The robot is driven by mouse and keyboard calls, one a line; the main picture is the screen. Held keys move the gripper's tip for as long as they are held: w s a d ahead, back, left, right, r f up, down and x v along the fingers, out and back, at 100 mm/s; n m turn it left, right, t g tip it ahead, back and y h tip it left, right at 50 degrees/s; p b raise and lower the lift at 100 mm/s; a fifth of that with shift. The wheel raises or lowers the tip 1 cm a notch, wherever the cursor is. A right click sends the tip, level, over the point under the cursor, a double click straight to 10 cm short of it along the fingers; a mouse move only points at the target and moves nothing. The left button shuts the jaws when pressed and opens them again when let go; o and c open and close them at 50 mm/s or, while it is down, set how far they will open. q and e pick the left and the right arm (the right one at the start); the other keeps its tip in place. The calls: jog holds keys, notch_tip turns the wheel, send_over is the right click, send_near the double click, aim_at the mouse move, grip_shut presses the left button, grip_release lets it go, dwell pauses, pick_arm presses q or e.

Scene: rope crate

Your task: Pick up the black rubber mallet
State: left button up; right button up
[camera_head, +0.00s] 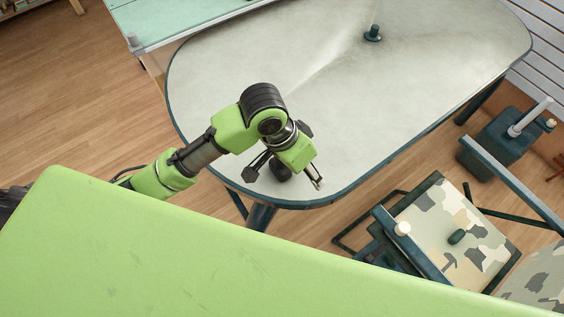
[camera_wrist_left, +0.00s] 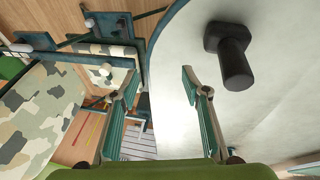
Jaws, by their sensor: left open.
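The black rubber mallet (camera_wrist_left: 236,62) shows in the left wrist view on the pale tabletop, right of my fingers. Its blocky end is farther from me and a thick round part points toward the camera. My left gripper (camera_head: 318,184) is open and empty above the table's near edge; its two fingers (camera_wrist_left: 160,88) stand apart in the wrist view, with the mallet outside them. In the head view a dark shape behind my wrist appears to be the mallet, partly hidden by my arm. My right gripper is in neither view.
The grey table (camera_head: 225,70) has a rounded dark rim and is mostly bare. A small dark teal fitting (camera_head: 373,34) stands toward its far side. A camouflage-covered folding seat (camera_head: 480,255) and a teal box (camera_head: 495,145) stand on the wooden floor to the right.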

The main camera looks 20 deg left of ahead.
pick_arm(q)
jog(key=w+a+r+y, duration=0.1)
jog(key=a+r, duration=0.1)
jog(key=w+a+r+g+y, duration=0.1)
jog(key=w+a+r, duration=0.1)
jog(key=a+r, duration=0.1)
jog(key=w+a+r+n+y, duration=0.1)
jog(key=a+r, duration=0.1)
jog(key=a, duration=0.1)
jog(key=shift+w+a+r+g+y, duration=0.25)
jog(key=shift+w+r+g+y, duration=0.05)
notch_tip(320, 180, down, 8)
jog(key=shift+r, duration=0.1)
jog(key=shift+w+d+f+p, duration=0.1)
jog(key=shift+d+f+p, duration=0.1)
jog(key=shift+f, duration=1.25)
jog(key=shift+w+d+f+p, duration=0.1)
jog(key=shift+f+p, duration=0.1)
jog(key=shift+f, duration=1.25)
grip_shut()
